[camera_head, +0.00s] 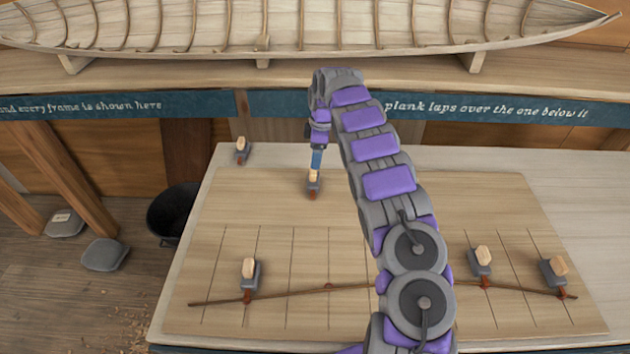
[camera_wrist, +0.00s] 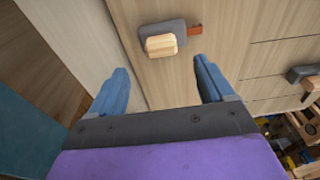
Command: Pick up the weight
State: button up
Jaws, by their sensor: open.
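A grey weight (camera_head: 313,188) with a pale wooden knob and a reddish-brown tip stands on the board just below my gripper (camera_head: 317,160). In the wrist view the same weight (camera_wrist: 175,31) lies just beyond the fingertips, roughly centred between them. My gripper's two blue fingers (camera_wrist: 161,74) are open and empty, apart from the weight. Similar weights stand at the back left corner (camera_head: 241,157), on the left of the batten (camera_head: 250,278), and on its right (camera_head: 481,268) (camera_head: 556,278).
A thin curved batten (camera_head: 420,287) runs across the lined wooden board (camera_head: 420,200). A model hull (camera_head: 350,30) sits on a shelf behind, above a lettered blue strip (camera_head: 480,107). A black bucket (camera_head: 170,212) stands left of the table. The board's back right is clear.

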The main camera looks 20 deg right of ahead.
aim_at(313, 171)
jog(key=a+f, duration=0.1)
jog(key=f, duration=0.1)
jog(key=shift+w+a+f, duration=0.15)
jog(key=shift+a+f, duration=0.2)
jog(key=shift+d+f, duration=0.35)
jog(key=f, duration=0.4)
jog(key=shift+d+f+b, duration=0.3)
jog(key=shift+f+b, duration=0.05)
jog(key=shift+b, duration=0.05)
jog(key=shift+a+f, duration=0.1)
jog(key=shift+a, duration=0.5)
jog(key=shift+c, duration=0.7)
jog(key=shift+d, duration=0.45)
jog(key=c, duration=0.8)
jog(key=shift+a, duration=0.2)
grip_shut()
